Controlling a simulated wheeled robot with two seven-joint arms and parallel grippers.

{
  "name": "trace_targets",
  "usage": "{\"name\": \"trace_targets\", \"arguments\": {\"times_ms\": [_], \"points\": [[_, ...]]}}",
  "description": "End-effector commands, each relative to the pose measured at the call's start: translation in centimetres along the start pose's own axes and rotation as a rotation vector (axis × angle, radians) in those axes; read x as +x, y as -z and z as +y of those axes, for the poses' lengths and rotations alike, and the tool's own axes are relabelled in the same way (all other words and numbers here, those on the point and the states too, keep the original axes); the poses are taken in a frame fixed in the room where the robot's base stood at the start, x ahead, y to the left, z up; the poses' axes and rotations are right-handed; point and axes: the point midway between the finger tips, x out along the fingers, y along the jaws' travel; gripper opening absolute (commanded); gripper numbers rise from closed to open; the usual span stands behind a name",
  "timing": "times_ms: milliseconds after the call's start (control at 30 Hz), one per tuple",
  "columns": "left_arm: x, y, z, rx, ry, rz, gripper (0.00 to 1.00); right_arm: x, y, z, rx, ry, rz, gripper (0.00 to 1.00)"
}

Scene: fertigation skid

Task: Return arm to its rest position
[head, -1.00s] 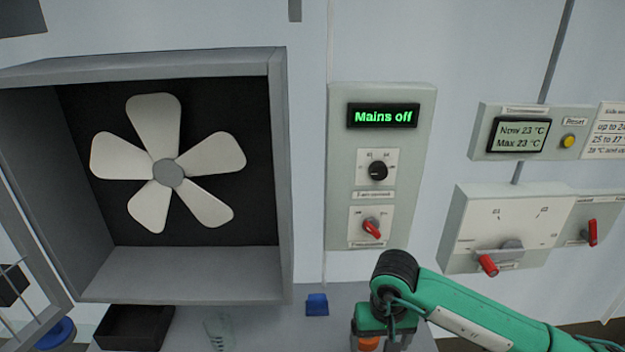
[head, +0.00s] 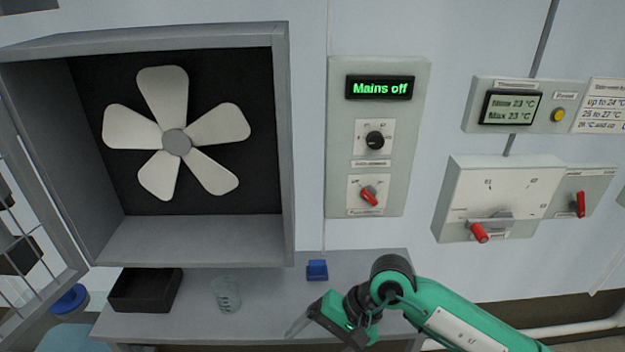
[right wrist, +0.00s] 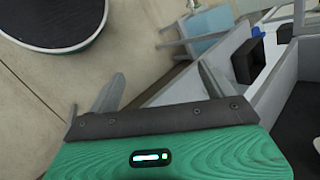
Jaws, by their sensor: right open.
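My right arm, green with black joints, comes in from the lower right in the head view. Its gripper (head: 298,328) points left and down over the front of the grey bench (head: 265,308). In the right wrist view the two grey fingers of this gripper (right wrist: 158,88) stand wide apart with nothing between them. My left gripper does not show.
A black tray (head: 145,291), a clear beaker (head: 226,294) and a blue block (head: 317,270) are on the bench. Above are a fan housing (head: 283,160), a "Mains off" panel (head: 342,135) and a red-handled switch box (head: 470,185). A round dark-topped object (right wrist: 50,22) shows in the right wrist view.

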Motion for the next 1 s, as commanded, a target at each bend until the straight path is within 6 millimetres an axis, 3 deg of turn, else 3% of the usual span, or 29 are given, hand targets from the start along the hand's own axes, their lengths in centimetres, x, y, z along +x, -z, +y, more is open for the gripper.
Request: {"name": "trace_targets", "arguments": {"times_ms": [133, 267, 400, 500, 667, 767, 900, 933, 1000], "points": [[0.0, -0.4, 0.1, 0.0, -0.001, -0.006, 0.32, 0.1, -4.0, -5.0, 0.203, 0.308, -0.171, 0.84], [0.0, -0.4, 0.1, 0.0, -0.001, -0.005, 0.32, -2.3, -6.6, -9.4, 0.457, 0.603, -0.373, 0.84], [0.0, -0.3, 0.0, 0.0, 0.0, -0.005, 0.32, -6.6, -7.2, -12.6, 0.759, 0.892, -0.613, 0.84], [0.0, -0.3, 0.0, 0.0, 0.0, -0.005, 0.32, -10.1, -6.3, -13.5, 0.988, 1.081, -0.798, 0.84], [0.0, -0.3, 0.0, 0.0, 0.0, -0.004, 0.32, -15.1, -3.0, -12.0, 1.366, 1.358, -1.116, 0.84], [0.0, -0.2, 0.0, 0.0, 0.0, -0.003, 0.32, -17.2, -0.3, -9.4, 1.606, 1.517, -1.325, 0.84], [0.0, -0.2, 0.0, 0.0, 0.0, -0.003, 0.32, -18.4, 3.3, -3.8, 1.933, 1.73, -1.63, 0.84], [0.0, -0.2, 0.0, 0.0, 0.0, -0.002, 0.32, -18.3, 4.0, -2.4, -1.968, -1.746, 1.668, 0.84], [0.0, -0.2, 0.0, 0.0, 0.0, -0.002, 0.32, -17.8, 5.2, 1.1, -1.818, -1.584, 1.561, 0.84]]}}
